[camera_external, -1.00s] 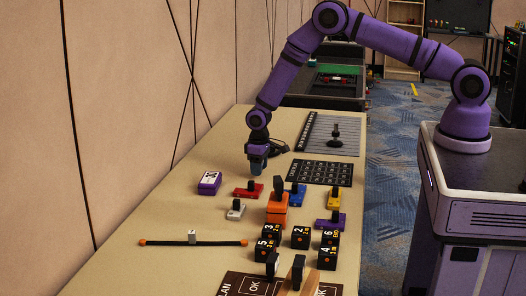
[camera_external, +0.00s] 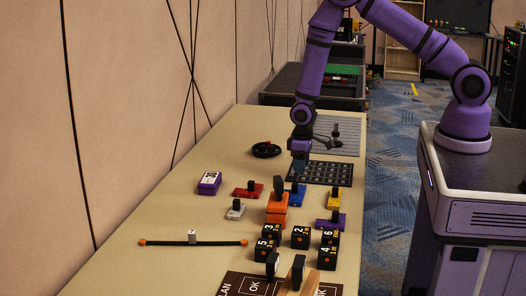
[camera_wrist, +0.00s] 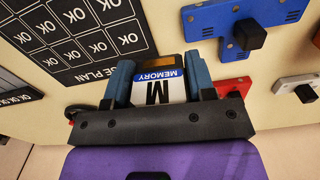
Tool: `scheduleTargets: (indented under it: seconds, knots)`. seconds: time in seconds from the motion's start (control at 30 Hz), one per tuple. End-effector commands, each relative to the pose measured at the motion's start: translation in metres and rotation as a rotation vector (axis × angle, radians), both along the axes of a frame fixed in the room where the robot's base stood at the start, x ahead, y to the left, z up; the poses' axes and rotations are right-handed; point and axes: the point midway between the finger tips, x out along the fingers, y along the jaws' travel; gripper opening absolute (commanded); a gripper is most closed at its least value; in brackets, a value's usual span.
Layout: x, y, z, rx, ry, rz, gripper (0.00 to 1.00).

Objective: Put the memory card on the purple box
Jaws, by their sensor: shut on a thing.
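In the wrist view my gripper (camera_wrist: 159,64) is shut on the memory card (camera_wrist: 172,88), a white card with a blue MEMORY band, a large M and an orange-brown end. The card is too small to make out in the external view. A purple box (camera_external: 209,185) with a white label on top sits at the left of the table, left of and nearer than my gripper. A flatter purple piece with a dark knob (camera_external: 330,221) lies at the right.
Red (camera_external: 248,190), blue (camera_external: 297,197), yellow (camera_external: 334,200) and white (camera_external: 236,211) knobbed pieces surround an orange block (camera_external: 277,209). Several black number cubes (camera_external: 300,237) stand nearer. A black round dish (camera_external: 266,150) lies left of my gripper. The table's left side is mostly clear.

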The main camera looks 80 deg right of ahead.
Motion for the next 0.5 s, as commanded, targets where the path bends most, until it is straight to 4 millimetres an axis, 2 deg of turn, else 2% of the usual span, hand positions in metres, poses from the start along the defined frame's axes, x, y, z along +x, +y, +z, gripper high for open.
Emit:
scheduleTargets:
  seconds: [0.17, 0.3, 0.5]
  knots:
    - [0.038, 0.025, 0.007, 0.002, -0.005, 0.129, 0.28]
    - [0.080, 0.053, 0.020, 0.002, -0.006, 0.272, 0.28]
    - [0.119, 0.086, 0.036, 0.001, -0.002, 0.422, 0.28]
